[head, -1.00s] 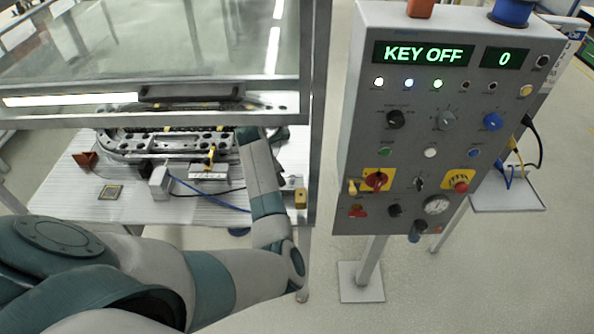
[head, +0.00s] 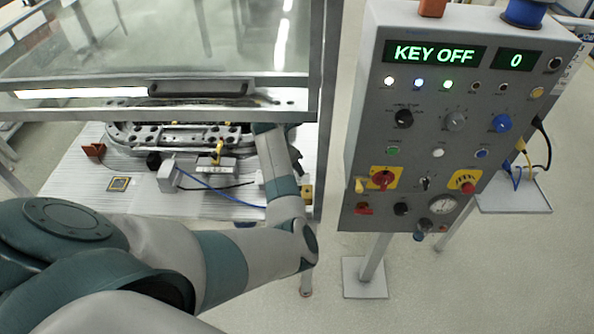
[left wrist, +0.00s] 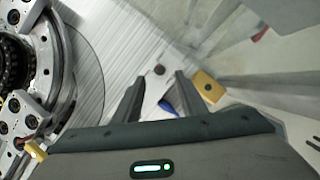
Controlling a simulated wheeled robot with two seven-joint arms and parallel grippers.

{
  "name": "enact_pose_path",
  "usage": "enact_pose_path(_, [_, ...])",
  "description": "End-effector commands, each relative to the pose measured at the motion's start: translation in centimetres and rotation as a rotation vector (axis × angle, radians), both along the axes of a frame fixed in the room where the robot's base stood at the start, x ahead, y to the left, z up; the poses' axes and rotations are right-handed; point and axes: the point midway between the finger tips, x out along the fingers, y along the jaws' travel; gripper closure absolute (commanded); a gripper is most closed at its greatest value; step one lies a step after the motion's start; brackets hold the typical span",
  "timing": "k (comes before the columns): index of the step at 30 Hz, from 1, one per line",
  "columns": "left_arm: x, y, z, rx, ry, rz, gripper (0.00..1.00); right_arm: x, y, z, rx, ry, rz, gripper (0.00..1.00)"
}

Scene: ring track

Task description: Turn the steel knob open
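A grey, steel-looking knob (head: 455,121) sits in the upper knob row of the control panel (head: 372,140), between a black knob (head: 404,119) and a blue knob (head: 501,123). Its exact setting is too small to read. The panel display (head: 427,53) reads KEY OFF, with a 0 beside it. My left arm reaches over the white table to the left of the panel, apart from the knob. In the left wrist view my left gripper (left wrist: 159,77) is open and empty above the table. My right gripper is not in view.
A ring track (head: 180,135) lies on the table, with a yellow block (left wrist: 208,86) near my left gripper.

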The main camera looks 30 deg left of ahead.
Motion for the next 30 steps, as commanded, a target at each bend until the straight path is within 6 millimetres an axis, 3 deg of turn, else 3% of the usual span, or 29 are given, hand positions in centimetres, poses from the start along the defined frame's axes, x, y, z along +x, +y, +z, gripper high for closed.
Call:
enact_pose_path(13, [1.6,-0.3,-4.0,-0.001,0.001,0.0,0.62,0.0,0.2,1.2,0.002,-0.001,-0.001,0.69])
enact_pose_path(26, [1.9,-0.4,-4.6,-0.001,-0.001,0.001,0.62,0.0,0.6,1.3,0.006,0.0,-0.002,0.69])
enact_pose_path(27, [1.9,-0.4,-4.6,-0.001,-0.001,0.001,0.65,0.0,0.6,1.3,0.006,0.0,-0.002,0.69])
enact_pose_path(30, [1.9,-0.4,-4.6,-0.001,-0.001,0.001,0.89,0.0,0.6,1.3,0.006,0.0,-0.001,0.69])
